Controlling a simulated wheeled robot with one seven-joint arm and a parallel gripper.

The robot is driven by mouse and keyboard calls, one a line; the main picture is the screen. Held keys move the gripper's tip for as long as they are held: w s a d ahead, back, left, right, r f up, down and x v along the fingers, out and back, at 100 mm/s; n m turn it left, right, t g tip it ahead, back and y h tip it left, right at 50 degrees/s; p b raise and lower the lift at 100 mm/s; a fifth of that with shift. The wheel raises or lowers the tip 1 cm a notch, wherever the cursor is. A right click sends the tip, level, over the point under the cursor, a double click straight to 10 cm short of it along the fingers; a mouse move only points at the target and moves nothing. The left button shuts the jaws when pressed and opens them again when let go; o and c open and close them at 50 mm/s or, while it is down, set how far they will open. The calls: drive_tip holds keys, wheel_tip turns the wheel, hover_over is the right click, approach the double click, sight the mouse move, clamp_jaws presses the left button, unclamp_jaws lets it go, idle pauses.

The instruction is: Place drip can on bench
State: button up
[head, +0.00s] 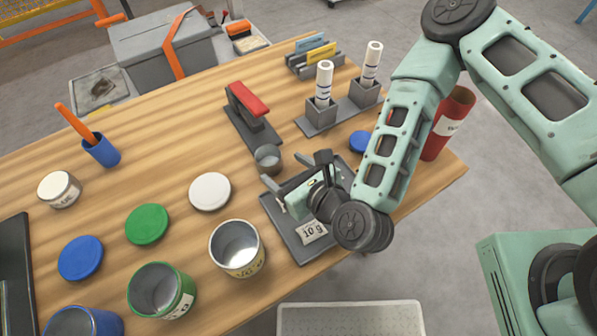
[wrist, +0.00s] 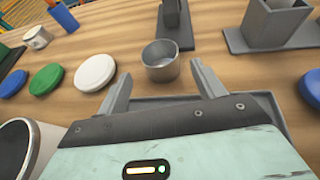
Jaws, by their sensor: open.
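A small grey metal cup, which looks like the drip can (head: 267,157), stands upright on the wooden bench (head: 185,112), at the foot of the red-handled device. In the wrist view the drip can (wrist: 161,61) is just beyond and between my fingertips, apart from them, with its open top showing. My gripper (head: 287,171) is open and empty, low over the grey tray (head: 296,247) marked 10 g. Its two fingers also show in the wrist view (wrist: 160,82), pointing toward the can.
The red-handled device (head: 250,103) is behind the can. A grey stand (head: 320,112) with white tubes is to the right. White (head: 210,191), green (head: 147,223) and blue (head: 80,257) lids and open tins (head: 237,249) lie left. Bare wood is free at upper left.

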drive_tip(key=shift+p+v, duration=0.35)
drive_tip(key=shift+v, duration=1.85)
